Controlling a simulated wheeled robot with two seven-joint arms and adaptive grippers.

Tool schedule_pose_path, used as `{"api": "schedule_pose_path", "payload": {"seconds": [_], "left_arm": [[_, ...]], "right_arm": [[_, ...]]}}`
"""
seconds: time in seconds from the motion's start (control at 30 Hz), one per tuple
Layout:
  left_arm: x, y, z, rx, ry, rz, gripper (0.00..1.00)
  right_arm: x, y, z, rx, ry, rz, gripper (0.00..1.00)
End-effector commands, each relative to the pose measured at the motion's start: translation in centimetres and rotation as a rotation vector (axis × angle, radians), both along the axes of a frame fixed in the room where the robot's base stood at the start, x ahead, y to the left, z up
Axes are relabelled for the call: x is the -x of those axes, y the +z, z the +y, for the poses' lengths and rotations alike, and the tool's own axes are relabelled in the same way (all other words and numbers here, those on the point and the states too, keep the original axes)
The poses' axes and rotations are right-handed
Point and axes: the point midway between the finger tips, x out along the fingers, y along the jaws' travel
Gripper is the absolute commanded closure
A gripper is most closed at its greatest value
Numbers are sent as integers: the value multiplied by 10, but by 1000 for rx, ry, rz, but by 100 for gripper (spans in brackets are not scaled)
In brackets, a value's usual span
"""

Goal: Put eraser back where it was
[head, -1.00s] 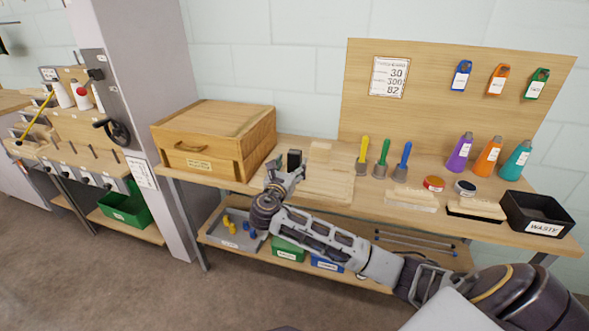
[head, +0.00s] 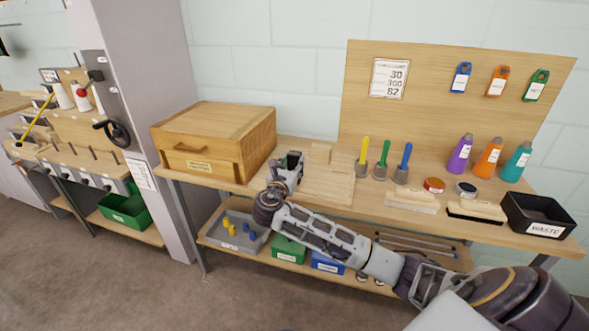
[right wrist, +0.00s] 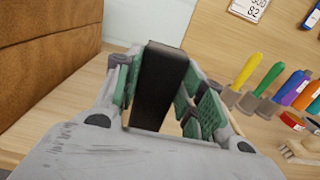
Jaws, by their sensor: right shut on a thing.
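A dark, upright block, which I take to be the eraser (right wrist: 160,85), sits between the green finger pads in the right wrist view. My right gripper (right wrist: 158,92) is shut on it. In the head view the right gripper (head: 289,165) is over the bench between the drawer box and the pale wooden board, and its fingers mostly hide the eraser. I cannot tell whether the eraser rests on the bench or is slightly above it. My left gripper is not in view.
A wooden drawer box (head: 215,135) stands left of the gripper, close by. A slatted wooden board (head: 325,185) with a small block (head: 320,153) lies to its right. Farther right are coloured-handled tools (head: 382,160), brushes (head: 412,200), bottles (head: 488,158) and a black waste bin (head: 540,213).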

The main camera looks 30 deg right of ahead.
Motion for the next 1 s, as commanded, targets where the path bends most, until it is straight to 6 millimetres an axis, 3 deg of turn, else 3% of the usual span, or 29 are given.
{"api": "schedule_pose_path", "payload": {"seconds": [0.1,0.53,0.77,1.0], "left_arm": [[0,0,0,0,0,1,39],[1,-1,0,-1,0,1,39],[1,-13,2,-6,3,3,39],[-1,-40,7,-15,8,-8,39]], "right_arm": [[0,0,0,0,0,0,84],[0,8,0,0,0,-1,84],[0,30,0,-1,0,-2,84],[0,56,0,-1,-1,-3,84]]}}
